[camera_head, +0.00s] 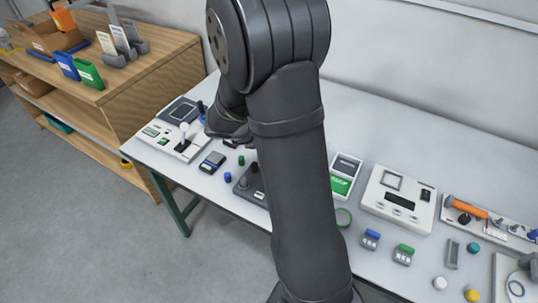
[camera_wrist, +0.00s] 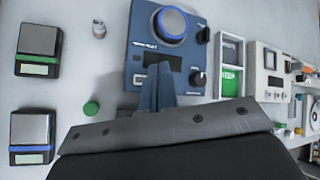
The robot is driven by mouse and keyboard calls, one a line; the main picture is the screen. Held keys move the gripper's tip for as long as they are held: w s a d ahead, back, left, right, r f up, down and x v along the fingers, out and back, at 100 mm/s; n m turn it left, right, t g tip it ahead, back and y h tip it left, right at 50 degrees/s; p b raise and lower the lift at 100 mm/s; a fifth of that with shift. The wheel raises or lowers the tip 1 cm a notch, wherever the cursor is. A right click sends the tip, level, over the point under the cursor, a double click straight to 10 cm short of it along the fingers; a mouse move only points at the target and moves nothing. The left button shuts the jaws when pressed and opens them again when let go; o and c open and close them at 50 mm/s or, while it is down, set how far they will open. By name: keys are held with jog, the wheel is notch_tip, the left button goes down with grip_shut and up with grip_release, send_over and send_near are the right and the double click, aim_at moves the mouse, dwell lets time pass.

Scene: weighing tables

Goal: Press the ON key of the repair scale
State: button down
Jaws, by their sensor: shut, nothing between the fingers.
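No label lets me tell for certain which device is the repair scale. A blue device (camera_wrist: 168,50) with a round blue-rimmed pan, dark display and black knobs lies ahead of my gripper (camera_wrist: 160,70) in the wrist view. The shut, empty fingers overlap the device's front edge and part of its display there; I cannot tell whether they touch. A white scale (camera_head: 399,199) with a square frame, dark display and round keys stands right of my arm in the head view. The white scale also shows in the wrist view (camera_wrist: 267,80). My arm hides my fingertips in the head view.
A green cap (camera_wrist: 91,108) is near the fingers. A white-and-green box (camera_head: 345,175) stands beside my arm. A wooden shelf (camera_head: 160,75) adjoins the table's left end.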

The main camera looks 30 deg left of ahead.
jog(key=shift+f, duration=2.6)
jog(key=shift+f, duration=0.1)
jog(key=shift+f, duration=0.35)
jog(key=shift+f, duration=0.35)
dwell(0.4)
jog(key=shift+r, duration=0.8)
jog(key=shift+r, duration=2.5)
jog(key=shift+f, duration=0.15)
